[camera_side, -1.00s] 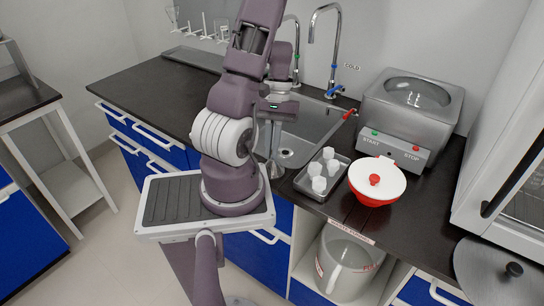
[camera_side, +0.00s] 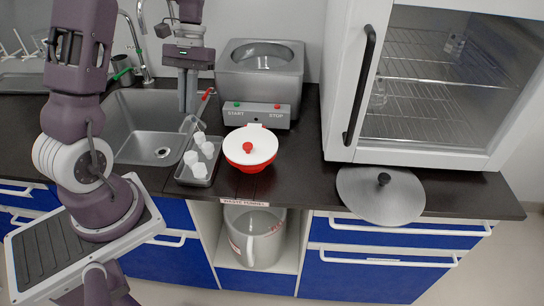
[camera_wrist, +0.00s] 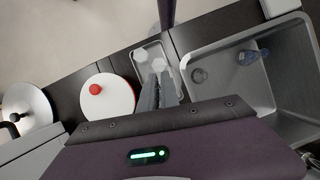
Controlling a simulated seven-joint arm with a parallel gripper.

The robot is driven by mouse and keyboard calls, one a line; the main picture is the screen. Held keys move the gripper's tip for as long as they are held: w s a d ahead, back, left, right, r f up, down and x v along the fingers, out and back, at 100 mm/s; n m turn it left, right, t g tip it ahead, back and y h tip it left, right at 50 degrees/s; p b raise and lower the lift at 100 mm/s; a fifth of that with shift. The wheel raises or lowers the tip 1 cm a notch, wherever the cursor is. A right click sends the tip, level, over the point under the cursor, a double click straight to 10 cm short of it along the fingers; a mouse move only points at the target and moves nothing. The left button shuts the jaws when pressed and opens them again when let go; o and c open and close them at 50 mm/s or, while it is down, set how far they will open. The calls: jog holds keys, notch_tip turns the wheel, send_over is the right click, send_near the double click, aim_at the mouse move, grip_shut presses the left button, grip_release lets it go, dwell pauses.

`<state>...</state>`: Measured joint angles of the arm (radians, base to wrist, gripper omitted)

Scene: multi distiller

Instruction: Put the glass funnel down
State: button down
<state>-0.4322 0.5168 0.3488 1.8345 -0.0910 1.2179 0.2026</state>
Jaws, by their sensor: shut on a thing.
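My gripper (camera_side: 187,108) points down at the back right of the sink, behind the tray of white cups. Its fingers are close together in the side view. A faint clear shape just below the fingertips looks like the glass funnel (camera_side: 189,124); its outline is hard to make out. In the wrist view the gripper (camera_wrist: 158,88) reaches toward the tray, and the funnel cannot be told apart from the background there.
The metal tray (camera_side: 180,180) holds several white cups (camera_side: 199,170). Right of it are a red bowl with white lid (camera_side: 250,147) and a grey heater (camera_side: 260,75). The sink (camera_side: 125,135) is left. A round metal lid (camera_side: 381,195) lies before the glass-door cabinet (camera_side: 347,85).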

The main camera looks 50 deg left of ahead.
jog(key=w+d+m+y, duration=0.2)
jog(key=w+d+m, duration=0.5)
jog(key=w+d, duration=0.7)
notch_tip(320, 180, up, 12)
jog(key=d, duration=0.2)
jog(key=w+a+n+t, duration=0.4)
jog(key=w+a+n, duration=0.6)
jog(key=n, duration=0.8)
jog(key=w+a+n+t, duration=0.5)
jog(key=a+n, duration=1)
jog(key=n, duration=0.3)
notch_tip(320, 180, down, 15)
jog(key=shift+w+f, duration=0.1)
jog(key=shift+w, duration=0.05)
jog(key=shift+g, duration=0.3)
